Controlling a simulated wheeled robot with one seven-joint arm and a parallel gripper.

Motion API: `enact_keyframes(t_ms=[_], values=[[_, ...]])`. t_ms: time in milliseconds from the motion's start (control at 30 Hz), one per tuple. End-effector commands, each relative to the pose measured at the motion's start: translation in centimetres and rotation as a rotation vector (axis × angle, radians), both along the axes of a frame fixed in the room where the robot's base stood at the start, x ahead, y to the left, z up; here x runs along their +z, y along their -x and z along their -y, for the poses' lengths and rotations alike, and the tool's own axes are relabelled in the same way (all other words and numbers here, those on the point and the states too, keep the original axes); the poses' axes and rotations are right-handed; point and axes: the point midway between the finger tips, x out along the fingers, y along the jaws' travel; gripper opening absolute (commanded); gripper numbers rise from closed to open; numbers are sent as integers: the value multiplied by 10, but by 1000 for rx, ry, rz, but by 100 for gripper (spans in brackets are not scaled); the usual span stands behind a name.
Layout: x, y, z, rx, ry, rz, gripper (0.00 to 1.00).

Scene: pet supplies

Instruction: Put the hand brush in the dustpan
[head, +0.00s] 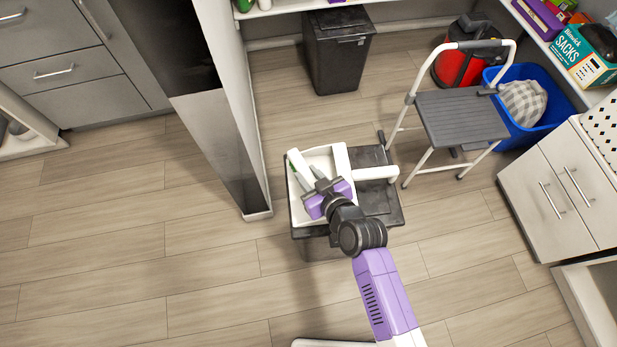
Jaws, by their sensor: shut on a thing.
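The white dustpan (341,160) lies on top of a dark box-like stand, with its handle pointing right. My gripper (316,183) is over the dustpan's left part, seen from above. The rest of the brush is hidden by my gripper and wrist. I cannot tell whether the brush touches the pan floor.
The dark stand (386,207) has bare top to the right. A tall cabinet panel (222,110) rises close at left. A step stool (462,118), a blue tub (543,125) and a black bin (338,50) stand behind. The floor in front left is clear.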

Motion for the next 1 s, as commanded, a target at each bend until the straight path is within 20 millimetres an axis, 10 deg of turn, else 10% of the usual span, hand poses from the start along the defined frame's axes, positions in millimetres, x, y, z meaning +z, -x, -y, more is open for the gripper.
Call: enact_keyframes(t_ms=[533, 567, 633, 1000], values=[[-19, -1, 0, -1, -1, 2, 0], [-17, 0, 0, -1, 0, 1, 35], [-17, 0, 0, -1, 0, 1, 48], [-15, 0, 0, -1, 0, 1, 51]])
